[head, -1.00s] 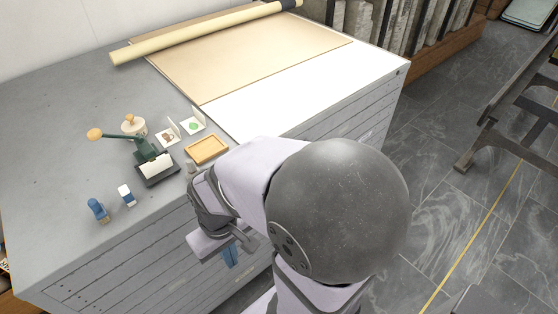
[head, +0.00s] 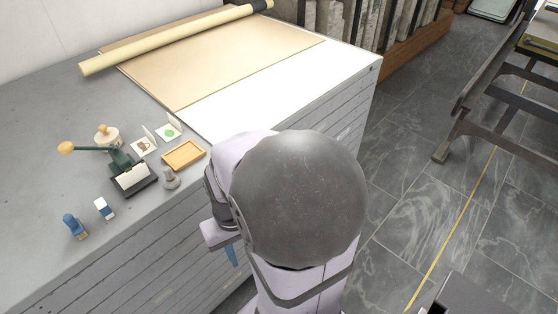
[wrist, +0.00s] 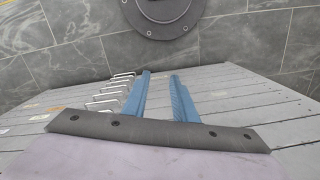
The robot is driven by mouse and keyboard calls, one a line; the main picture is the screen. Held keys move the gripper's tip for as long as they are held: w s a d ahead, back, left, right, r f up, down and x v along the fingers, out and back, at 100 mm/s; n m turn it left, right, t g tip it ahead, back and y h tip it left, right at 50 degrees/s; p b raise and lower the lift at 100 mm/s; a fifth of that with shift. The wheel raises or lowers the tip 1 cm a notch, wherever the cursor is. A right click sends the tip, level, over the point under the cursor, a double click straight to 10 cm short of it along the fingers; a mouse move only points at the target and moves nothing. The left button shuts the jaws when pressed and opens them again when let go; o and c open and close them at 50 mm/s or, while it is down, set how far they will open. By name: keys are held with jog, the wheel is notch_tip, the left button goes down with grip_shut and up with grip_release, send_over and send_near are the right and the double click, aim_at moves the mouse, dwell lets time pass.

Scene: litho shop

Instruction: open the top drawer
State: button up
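The grey flat-file cabinet (head: 150,262) has several wide, shallow drawers in its front, all looking shut. The top drawer's front runs just below the worktop's front edge, partly hidden by my arm in the head view. In the wrist view the cabinet front (wrist: 240,95) has a row of pale wire handles (wrist: 105,103) left of my fingers. My gripper (wrist: 161,76) is open, its two blue fingers apart with nothing between them. The handles are beside the left finger, not between the fingers. In the head view only one blue fingertip (head: 232,256) shows in front of the cabinet.
On the worktop stand a green lever press (head: 120,160), a wooden tray (head: 184,154), a grey knobbed piece (head: 170,178), small cards (head: 168,131) and a blue stamp (head: 74,226). A paper roll (head: 170,42) lies at the back.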

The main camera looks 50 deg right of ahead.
jog(key=s+d+f+m+t+y+b, duration=0.15)
jog(key=s+d+f+m+y, duration=0.25)
jog(key=s+d+f+m, duration=0.7)
jog(key=w+d+r+m+t+h+b, duration=0.1)
jog(key=w+d+r+m+t+h, duration=0.2)
jog(key=w+d+r+t, duration=1.1)
notch_tip(320, 180, up, 3)
jog(key=shift+w+r+m+h, duration=0.1)
jog(key=shift+w+m+h, duration=0.2)
jog(key=shift+w+h, duration=0.25)
jog(key=x, duration=0.7)
jog(key=shift+r+t, duration=0.1)
jog(key=shift+t, duration=0.15)
